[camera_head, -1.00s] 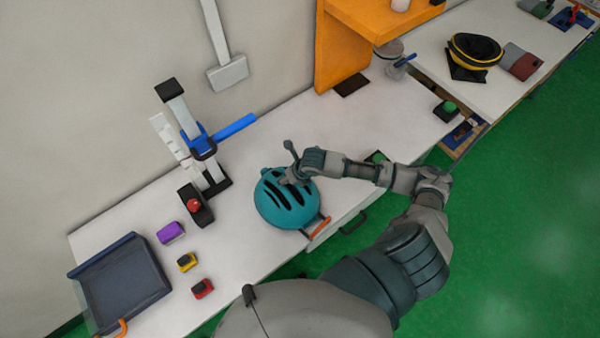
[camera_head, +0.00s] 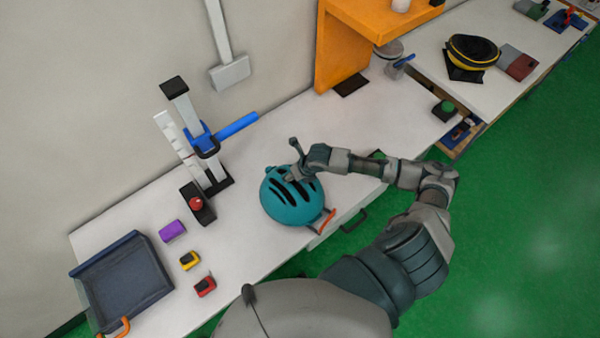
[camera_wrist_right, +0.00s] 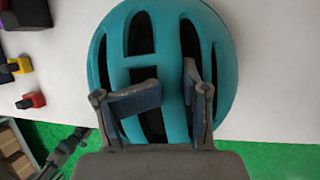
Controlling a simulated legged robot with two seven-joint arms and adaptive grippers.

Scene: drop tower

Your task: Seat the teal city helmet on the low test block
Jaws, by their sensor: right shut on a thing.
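The teal helmet (camera_head: 290,200), with dark vent slots, is near the front edge of the white bench in the head view. It fills the middle of the right wrist view (camera_wrist_right: 215,50). My right gripper (camera_head: 296,174) comes in over the helmet's rear side and is shut on its vented shell; its fingers (camera_wrist_right: 160,92) reach into the vents. I cannot tell whether the helmet touches the bench or hangs just above it. I cannot pick out the low test block with certainty; the helmet hides what is beneath it. My left gripper is not in view.
Purple (camera_head: 173,231), yellow (camera_head: 189,260) and red (camera_head: 204,286) pieces lie left of the helmet. A dark tray (camera_head: 125,285) is farther left. An orange shelf (camera_head: 335,50) stands behind right.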

